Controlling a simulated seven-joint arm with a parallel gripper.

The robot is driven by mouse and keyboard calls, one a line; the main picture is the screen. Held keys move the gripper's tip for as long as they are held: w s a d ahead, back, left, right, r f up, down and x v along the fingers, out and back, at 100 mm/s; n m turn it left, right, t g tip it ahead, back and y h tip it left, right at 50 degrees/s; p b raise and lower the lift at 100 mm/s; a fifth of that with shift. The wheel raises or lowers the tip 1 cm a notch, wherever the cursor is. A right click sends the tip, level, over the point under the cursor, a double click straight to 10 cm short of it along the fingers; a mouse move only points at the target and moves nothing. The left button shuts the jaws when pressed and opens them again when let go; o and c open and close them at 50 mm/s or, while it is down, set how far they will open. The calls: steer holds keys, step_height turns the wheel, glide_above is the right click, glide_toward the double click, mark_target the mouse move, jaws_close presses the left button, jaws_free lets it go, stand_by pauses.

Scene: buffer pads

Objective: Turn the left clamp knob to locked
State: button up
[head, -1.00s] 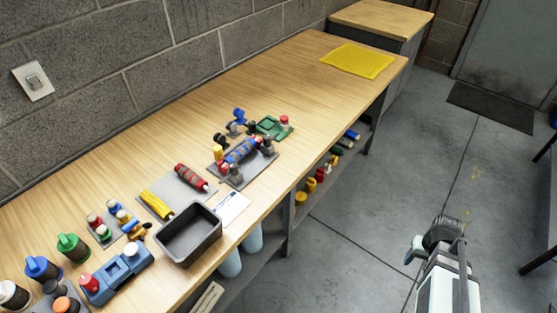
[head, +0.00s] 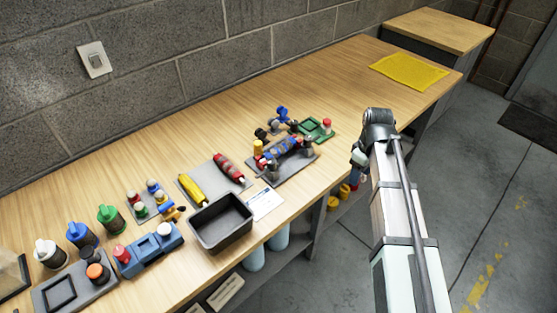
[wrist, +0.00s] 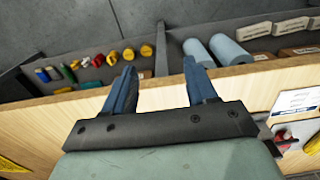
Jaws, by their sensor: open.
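The clamp fixture is a grey plate (head: 290,172) near the table's front edge in the head view, with a blue-and-red patterned roller (head: 284,149) lying across it. A dark grey knob-like post (head: 271,171) stands at its left front and another (head: 308,144) at its right. A yellow-topped post (head: 258,148) stands at its back left. Which way the knobs are turned is too small to tell. My gripper (head: 356,160) is right of the fixture, apart from it, by the table's front edge. In the wrist view my gripper (wrist: 160,86) has its blue fingers spread, with nothing between them.
A dark open bin (head: 221,222), a white card (head: 264,203) and yellow and red rollers on a grey mat lie left of the fixture. A green frame part (head: 317,129) is behind it. The table is clear toward the yellow mat (head: 409,71). Under-table shelves hold several items.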

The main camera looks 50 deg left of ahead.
steer(key=s+a+r+n, duration=0.3)
steer(key=s+a+r, duration=0.1)
steer(key=a, duration=0.3)
steer(key=s+a+r+n, duration=0.2)
steer(key=s+a+r, duration=0.3)
steer(key=a, duration=0.1)
steer(key=n, duration=0.4)
glide_toward(271, 161)
step_height(271, 161, down, 10)
steer(key=shift+r, duration=0.1)
steer(key=c, duration=1.1)
steer(key=shift+o, duration=0.2)
